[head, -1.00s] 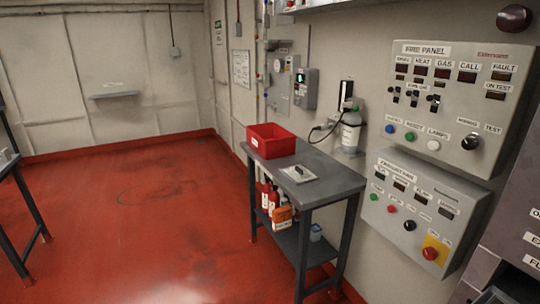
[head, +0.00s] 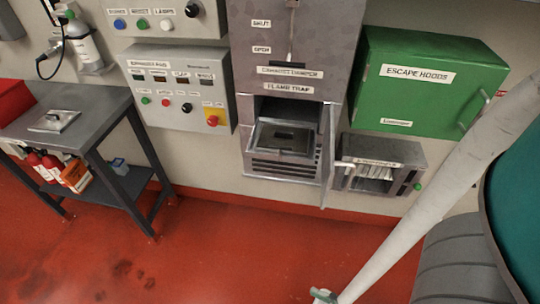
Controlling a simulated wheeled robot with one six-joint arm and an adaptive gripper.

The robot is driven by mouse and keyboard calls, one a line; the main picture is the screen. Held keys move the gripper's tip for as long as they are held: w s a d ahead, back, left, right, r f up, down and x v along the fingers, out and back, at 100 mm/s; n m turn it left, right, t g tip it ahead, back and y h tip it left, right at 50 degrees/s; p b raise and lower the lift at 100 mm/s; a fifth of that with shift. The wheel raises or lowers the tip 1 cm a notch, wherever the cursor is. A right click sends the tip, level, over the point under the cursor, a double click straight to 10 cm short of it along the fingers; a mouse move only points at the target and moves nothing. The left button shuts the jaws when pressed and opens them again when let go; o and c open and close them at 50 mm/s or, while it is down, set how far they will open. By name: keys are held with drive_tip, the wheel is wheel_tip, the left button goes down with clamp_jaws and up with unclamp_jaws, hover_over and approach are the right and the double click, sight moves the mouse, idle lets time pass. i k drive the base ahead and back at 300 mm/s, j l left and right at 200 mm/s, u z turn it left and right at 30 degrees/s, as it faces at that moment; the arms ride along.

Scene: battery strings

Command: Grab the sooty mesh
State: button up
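In the head view, the flame trap housing (head: 258,164) is set in the grey wall cabinet, and its hinged door (head: 328,155) stands open to the right. A grey-framed panel with a dark face (head: 283,138), which looks like the sooty mesh, sits in the opening. It has a dark handle or slot in its middle. Whether it sits loose or fully seated I cannot tell. A lighter square plate with a handle (head: 53,121) lies on the bench at left.
The bench (head: 95,105) holds a red bin (head: 14,97) at its left edge, with bottles below. A green escape hoods box (head: 425,82) and a small open grey box (head: 382,165) are right of the door. Red floor is clear in front.

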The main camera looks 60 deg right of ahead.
sight(298, 137)
drive_tip(key=j+z, duration=0.2)
drive_tip(key=z, duration=0.2)
drive_tip(key=j+z, duration=0.25)
drive_tip(key=z, duration=0.2)
drive_tip(key=j+z, duration=0.25)
drive_tip(key=z, duration=0.15)
drive_tip(key=j+z, duration=0.2)
drive_tip(key=z, duration=0.2)
drive_tip(key=k, duration=0.05)
